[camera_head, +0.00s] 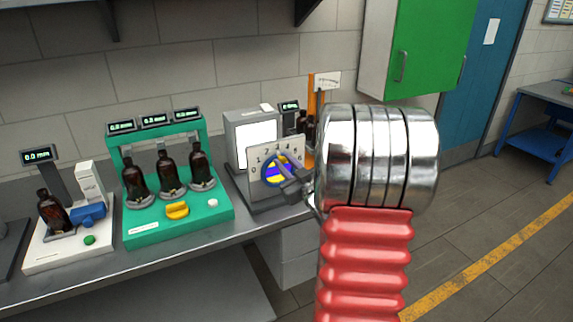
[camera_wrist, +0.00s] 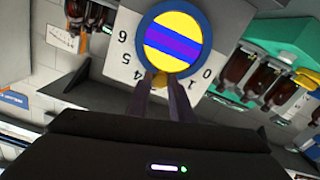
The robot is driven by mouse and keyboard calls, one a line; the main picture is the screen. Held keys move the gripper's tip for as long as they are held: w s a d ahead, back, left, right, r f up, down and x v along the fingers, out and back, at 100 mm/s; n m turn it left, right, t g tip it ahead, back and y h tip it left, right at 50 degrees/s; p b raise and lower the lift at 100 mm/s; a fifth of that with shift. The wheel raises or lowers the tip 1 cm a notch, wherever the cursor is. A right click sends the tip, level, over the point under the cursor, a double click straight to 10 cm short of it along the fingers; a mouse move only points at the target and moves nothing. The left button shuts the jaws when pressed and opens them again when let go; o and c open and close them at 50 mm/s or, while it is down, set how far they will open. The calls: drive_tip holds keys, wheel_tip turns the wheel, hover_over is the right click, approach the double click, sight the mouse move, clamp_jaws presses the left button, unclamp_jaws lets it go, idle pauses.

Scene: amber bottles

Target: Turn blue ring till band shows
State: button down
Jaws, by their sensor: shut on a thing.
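The blue ring (camera_head: 270,174) is on an upright white numbered plate (camera_head: 256,157), partly hidden by my gripper in the head view. In the wrist view the blue ring (camera_wrist: 144,62) surrounds a yellow disc (camera_wrist: 180,22) crossed by a blue-purple band (camera_wrist: 172,44). A small yellow tab (camera_wrist: 160,79) sits at the ring's edge, near the plate's 4. My gripper (camera_wrist: 163,84) is shut on this tab, its two dark fingers close together. My gripper (camera_head: 288,180) also reaches the ring from the right in the head view.
A green stand (camera_head: 180,218) with amber bottles and a yellow knob (camera_head: 177,210) stands left of the plate. A white unit (camera_head: 70,247) with one bottle is further left. A white-screened box (camera_head: 256,143) stands behind the plate. Open floor lies to the right.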

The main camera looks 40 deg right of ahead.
drive_tip(key=c, duration=1.6)
unclamp_jaws()
drive_tip(key=shift+s, duration=0.1)
drive_tip(key=v, duration=1.3)
drive_tip(key=shift+s+a, duration=0.15)
drive_tip(key=shift+s, duration=0.15)
